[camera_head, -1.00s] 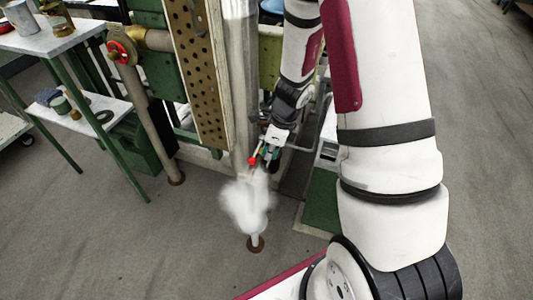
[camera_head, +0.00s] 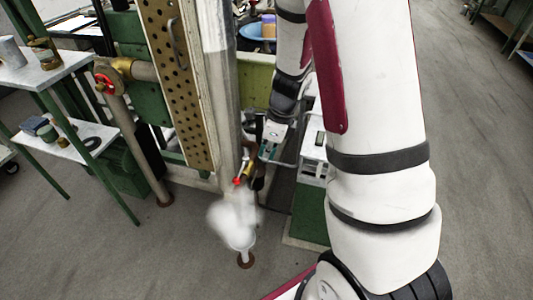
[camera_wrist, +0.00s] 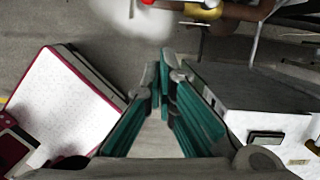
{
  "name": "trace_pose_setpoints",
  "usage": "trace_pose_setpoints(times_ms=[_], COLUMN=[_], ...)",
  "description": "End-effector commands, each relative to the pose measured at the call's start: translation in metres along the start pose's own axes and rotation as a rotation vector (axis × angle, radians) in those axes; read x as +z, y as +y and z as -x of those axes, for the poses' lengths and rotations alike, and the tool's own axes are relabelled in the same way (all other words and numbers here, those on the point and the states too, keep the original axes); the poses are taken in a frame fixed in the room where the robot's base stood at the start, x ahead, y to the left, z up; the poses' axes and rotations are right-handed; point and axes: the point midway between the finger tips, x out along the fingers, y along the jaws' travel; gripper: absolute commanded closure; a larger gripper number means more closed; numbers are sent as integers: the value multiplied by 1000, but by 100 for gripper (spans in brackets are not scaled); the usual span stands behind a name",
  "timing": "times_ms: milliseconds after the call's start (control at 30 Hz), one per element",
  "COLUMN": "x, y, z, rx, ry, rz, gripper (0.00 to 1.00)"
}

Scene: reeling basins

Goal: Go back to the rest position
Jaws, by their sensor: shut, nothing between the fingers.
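My gripper (camera_head: 268,150) hangs low beside the metal column in the head view, just right of a small valve with a red handle (camera_head: 237,181). In the wrist view my gripper (camera_wrist: 160,68) has its teal fingers together, with nothing seen between them. The brass valve and its pipe (camera_wrist: 205,10) lie beyond the fingertips at the top of the wrist view, apart from them. White steam (camera_head: 234,218) hangs below the valve, over a short floor pipe.
A perforated plate (camera_head: 185,90) and the metal column (camera_head: 220,80) stand left of my arm. A white and grey box (camera_wrist: 260,115) is close on the fingers' right. A side table (camera_head: 45,70) with a red-wheeled valve (camera_head: 104,80) nearby stands left. Floor at right is open.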

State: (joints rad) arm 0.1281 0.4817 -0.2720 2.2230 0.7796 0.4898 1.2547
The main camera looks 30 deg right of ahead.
Motion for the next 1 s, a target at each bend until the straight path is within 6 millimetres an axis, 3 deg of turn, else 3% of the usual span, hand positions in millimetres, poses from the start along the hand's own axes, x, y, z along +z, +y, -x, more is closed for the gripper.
trace_pose_setpoints(times_ms=[300,433,567,733,1000], x=[1,10,31,51,44], y=[0,8,31,80,160], z=[0,14,48,105,178], rx=[0,5,18,32,36], ry=[-1,-22,-67,-121,-127], rz=[3,76,283,665,1271], gripper=[100,100,100,100,100])
